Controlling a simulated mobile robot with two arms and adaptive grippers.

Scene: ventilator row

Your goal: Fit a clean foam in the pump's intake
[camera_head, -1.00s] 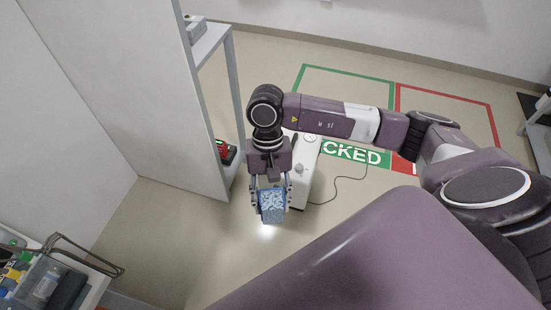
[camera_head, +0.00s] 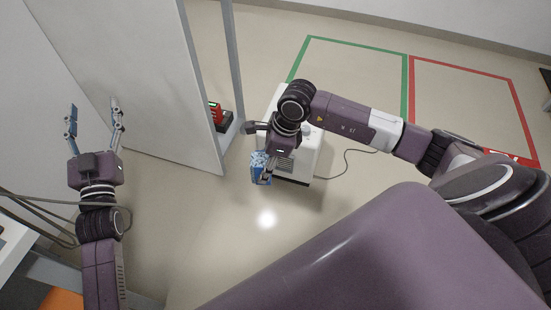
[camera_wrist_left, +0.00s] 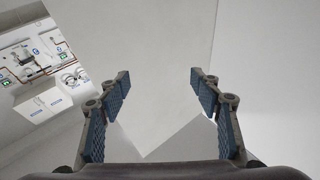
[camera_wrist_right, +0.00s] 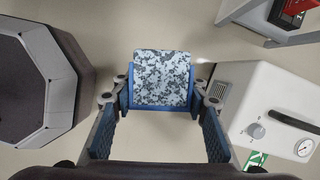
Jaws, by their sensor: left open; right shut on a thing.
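In the right wrist view the foam (camera_wrist_right: 162,78) sits between the fingertips. The pump (camera_head: 309,157), a white box on the floor, is just right of and behind that gripper and partly hidden by it. In the right wrist view the pump (camera_wrist_right: 280,96) shows a black handle, a knob, a gauge and a slatted grille (camera_wrist_right: 220,90) on its near side. The foam is apart from it. My left gripper (camera_head: 94,112) is open and empty at the left; its fingers (camera_wrist_left: 160,80) also show in its wrist view.
A tall grey cabinet panel (camera_head: 135,75) stands between the grippers. A red item (camera_head: 216,113) sits on a low shelf behind it. A cable runs right from the pump. Green (camera_head: 350,41) and red (camera_head: 465,66) floor outlines lie behind. Floor before the pump is clear.

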